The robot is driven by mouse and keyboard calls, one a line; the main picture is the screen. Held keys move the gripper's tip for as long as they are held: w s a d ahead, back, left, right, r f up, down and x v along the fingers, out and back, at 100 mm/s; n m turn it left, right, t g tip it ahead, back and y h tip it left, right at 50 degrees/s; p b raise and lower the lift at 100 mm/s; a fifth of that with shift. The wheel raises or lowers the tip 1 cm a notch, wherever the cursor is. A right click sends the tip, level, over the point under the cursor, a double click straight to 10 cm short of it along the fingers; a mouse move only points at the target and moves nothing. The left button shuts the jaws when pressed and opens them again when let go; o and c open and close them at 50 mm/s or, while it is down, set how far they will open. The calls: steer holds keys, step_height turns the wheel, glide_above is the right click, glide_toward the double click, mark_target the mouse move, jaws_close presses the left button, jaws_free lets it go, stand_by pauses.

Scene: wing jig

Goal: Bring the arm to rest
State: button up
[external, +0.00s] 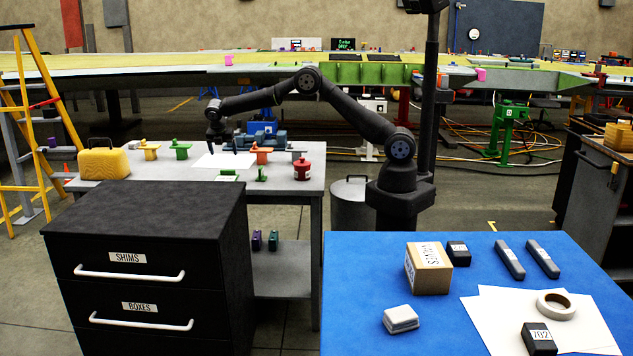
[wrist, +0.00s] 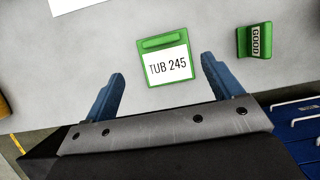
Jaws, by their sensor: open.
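My arm reaches left from its dark base over the grey table (external: 190,188). My gripper (external: 223,152) points down above that table, open, with nothing held. In the wrist view its two blue fingers (wrist: 163,70) stand wide apart. A green piece with a white label "TUB 245" (wrist: 166,66) appears between and beyond the fingertips, on the table and not gripped. It also shows at the table's front in the external view (external: 228,175). A green block labelled "GOOD" (wrist: 254,41) lies to its right. The exact height of the gripper cannot be told.
On the grey table are a yellow case (external: 105,163), a yellow piece (external: 150,150), a green piece (external: 181,150), an orange piece (external: 261,153), a red pot (external: 302,170) and white paper (external: 212,161). A black drawer cabinet (external: 150,225) and blue table (external: 360,300) stand nearer.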

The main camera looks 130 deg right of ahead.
steer(key=x, duration=1)
steer(key=shift+s+f, duration=0.1)
steer(key=shift+f, duration=0.1)
steer(key=shift+d+r, duration=0.1)
steer(key=shift+r, duration=1.55)
